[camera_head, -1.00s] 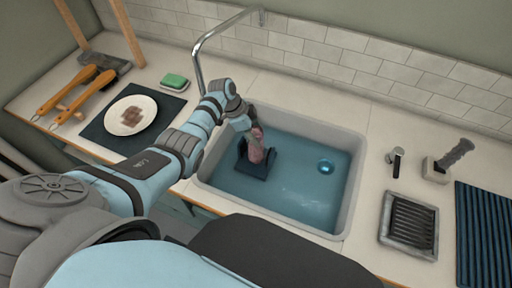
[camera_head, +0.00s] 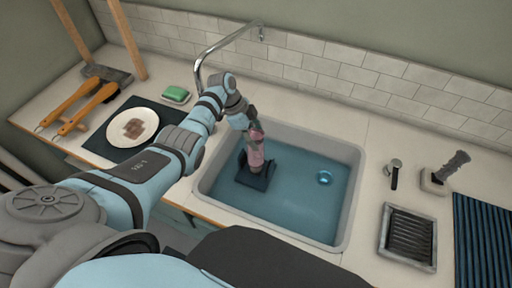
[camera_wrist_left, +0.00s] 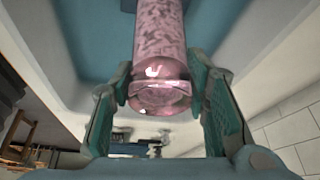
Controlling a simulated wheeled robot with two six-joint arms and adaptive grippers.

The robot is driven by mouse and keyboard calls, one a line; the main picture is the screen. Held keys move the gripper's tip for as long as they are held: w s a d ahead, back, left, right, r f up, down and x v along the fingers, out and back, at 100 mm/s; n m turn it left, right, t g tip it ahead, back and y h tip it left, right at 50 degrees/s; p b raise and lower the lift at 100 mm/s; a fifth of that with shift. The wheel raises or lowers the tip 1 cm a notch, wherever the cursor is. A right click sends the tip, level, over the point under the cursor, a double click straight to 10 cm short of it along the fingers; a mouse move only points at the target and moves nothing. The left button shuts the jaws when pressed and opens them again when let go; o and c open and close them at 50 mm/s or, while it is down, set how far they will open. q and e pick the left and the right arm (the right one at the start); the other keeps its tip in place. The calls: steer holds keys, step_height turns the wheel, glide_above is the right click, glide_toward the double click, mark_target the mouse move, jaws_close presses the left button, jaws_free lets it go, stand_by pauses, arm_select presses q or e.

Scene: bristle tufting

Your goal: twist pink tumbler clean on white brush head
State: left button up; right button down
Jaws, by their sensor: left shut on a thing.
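My left gripper (camera_head: 252,124) is shut on the pink tumbler (camera_head: 256,153) over the sink. The tumbler stands roughly upright, with its closed base between the green-padded fingers in the left wrist view (camera_wrist_left: 160,45). Its lower end is at the dark brush base (camera_head: 256,180) in the water. I see no white brush head; the tumbler may hide it, and I cannot tell how far it sits over it. My right gripper is not in view.
The grey sink (camera_head: 345,215) holds blue water and a round drain (camera_head: 324,178). A tall faucet (camera_head: 197,68) rises behind my arm. To the right are a dark ridged tray (camera_head: 409,237) and a striped blue mat (camera_head: 482,240). A plate (camera_head: 115,133) lies left.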

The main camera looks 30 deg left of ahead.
arm_select(q)
step_height(320, 180, up, 6)
steer(key=p, duration=0.5)
step_height(320, 180, up, 4)
steer(key=shift+r, duration=0.45)
